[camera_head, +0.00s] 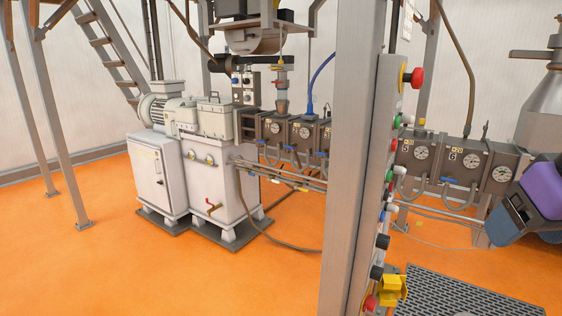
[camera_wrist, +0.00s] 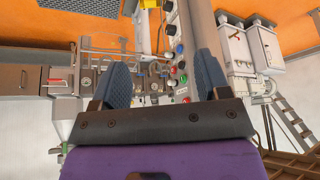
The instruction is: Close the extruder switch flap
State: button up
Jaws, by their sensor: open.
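A yellow flap-like part (camera_head: 393,290) sits low on the narrow button panel (camera_head: 385,180) on the grey post. It sticks out to the right from the panel, beside a red knob (camera_head: 370,303). Its exact angle is hard to tell. My gripper (camera_head: 508,215), purple and dark blue, is at the right edge of the head view, above and right of the yellow part and apart from it. In the wrist view my gripper (camera_wrist: 163,74) has its two blue fingers spread with nothing held between them. The panel's buttons (camera_wrist: 179,48) show beyond the fingers.
The grey post (camera_head: 348,160) stands in front of the extruder barrel with its gauges (camera_head: 472,160). A red mushroom button (camera_head: 417,77) juts from the panel's top. A dark grating (camera_head: 470,295) lies on the orange floor. White machine cabinets (camera_head: 215,175) stand left, with open floor before them.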

aim_at(391, 287)
jog(key=i+l, duration=0.4)
jog(key=l, duration=0.15)
jog(key=i+l, duration=0.45)
jog(key=l+u, duration=0.05)
